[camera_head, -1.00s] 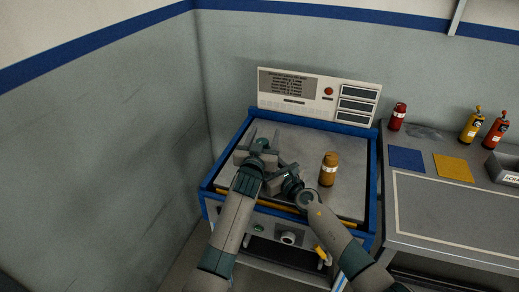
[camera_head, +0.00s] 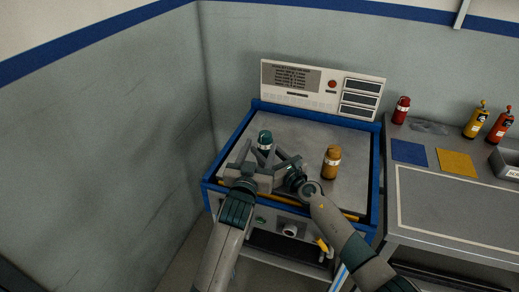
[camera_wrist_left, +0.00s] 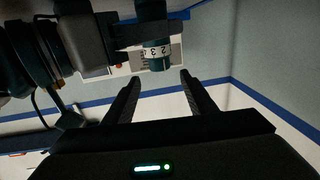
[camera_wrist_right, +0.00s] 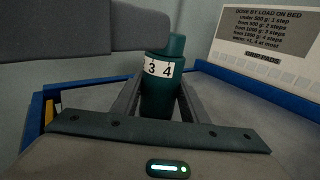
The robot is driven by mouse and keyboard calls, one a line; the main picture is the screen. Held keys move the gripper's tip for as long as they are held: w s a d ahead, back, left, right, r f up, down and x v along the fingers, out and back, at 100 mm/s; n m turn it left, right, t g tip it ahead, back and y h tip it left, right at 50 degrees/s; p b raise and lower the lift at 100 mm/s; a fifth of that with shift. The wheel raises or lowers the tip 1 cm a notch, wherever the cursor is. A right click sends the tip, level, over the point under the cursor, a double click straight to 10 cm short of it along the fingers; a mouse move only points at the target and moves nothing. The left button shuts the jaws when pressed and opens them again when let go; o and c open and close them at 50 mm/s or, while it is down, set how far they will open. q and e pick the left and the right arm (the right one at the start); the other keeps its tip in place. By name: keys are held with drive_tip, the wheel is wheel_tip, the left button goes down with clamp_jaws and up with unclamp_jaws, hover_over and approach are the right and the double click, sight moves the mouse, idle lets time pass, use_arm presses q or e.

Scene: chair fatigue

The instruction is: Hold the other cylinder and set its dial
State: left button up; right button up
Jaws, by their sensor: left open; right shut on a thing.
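The teal cylinder (camera_head: 265,141) stands upright at the left of the bed of the blue-framed machine, with a white number band around it. My right gripper (camera_head: 276,155) is shut on it from the right. In the right wrist view the cylinder (camera_wrist_right: 160,95) sits between the fingers and its band shows 3 and 4. In the left wrist view the cylinder's band (camera_wrist_left: 156,50) shows 2 and 3. My left gripper (camera_wrist_left: 160,78) is open and empty, its fingers apart from the cylinder. The orange cylinder (camera_head: 331,163) stands free on the right of the bed.
A panel (camera_head: 320,90) with a dose chart, a red button and displays stands behind the bed. On the right bench are a red cylinder (camera_head: 401,110), blue (camera_head: 408,152) and yellow (camera_head: 455,163) squares, yellow and red bottles and a grey bin. The bed's back right is clear.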

idle(0.3)
drive_tip(key=o, duration=1.4)
drive_tip(key=shift+s+d, duration=0.1)
drive_tip(key=shift+v, duration=5.9)
drive_tip(key=shift+d+f, duration=0.1)
drive_tip(key=shift+d, duration=0.05)
